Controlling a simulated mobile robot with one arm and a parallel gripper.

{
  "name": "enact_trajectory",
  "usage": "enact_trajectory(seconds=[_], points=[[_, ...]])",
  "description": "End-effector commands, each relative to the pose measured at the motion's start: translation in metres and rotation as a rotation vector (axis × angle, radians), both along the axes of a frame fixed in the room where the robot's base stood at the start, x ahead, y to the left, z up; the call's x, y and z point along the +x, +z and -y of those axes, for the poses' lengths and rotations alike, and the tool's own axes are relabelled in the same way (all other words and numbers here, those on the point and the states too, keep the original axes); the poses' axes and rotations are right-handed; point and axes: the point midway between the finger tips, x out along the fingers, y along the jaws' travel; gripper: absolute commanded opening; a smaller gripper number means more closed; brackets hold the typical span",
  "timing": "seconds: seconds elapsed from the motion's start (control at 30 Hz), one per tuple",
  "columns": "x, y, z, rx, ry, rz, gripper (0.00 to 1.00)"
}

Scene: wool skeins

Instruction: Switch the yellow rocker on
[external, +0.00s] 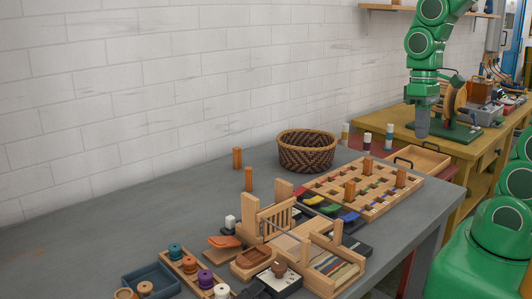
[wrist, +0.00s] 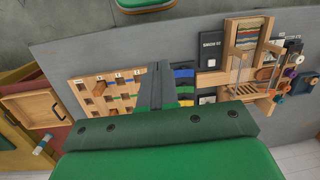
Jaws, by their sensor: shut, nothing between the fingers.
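The yellow rocker (external: 315,200) sits in a row of coloured rockers on the table, between the peg board and the small wooden loom. Its on or off position is too small to tell. The blue rocker (external: 350,216) is at the near end of this row, with the green rocker (external: 331,209) beside yellow. The wrist view shows the row, with blue (wrist: 183,73) at its top, just right of my fingers. My gripper (external: 422,134) is shut and empty, high above the table's far right end and well apart from the rockers. In the wrist view its fingers (wrist: 156,88) are together.
The wooden peg board (external: 335,193) with upright pegs lies beside the rockers. A loom frame (external: 283,212), a spool rack (external: 190,270) and a blue tray (external: 151,281) crowd the near side. A woven basket (external: 306,151) stands behind. The table's left part is clear.

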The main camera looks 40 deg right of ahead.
Motion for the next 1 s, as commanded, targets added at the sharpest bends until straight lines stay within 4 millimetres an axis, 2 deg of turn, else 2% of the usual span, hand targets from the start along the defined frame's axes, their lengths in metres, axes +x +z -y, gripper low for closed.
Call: enact_trajectory(seconds=[0.63,1.0], points=[[0.116,-0.028,-0.030,0.117,0.015,0.045,0.00],[0.180,-0.056,-0.042,0.179,-0.009,0.070,0.00]])
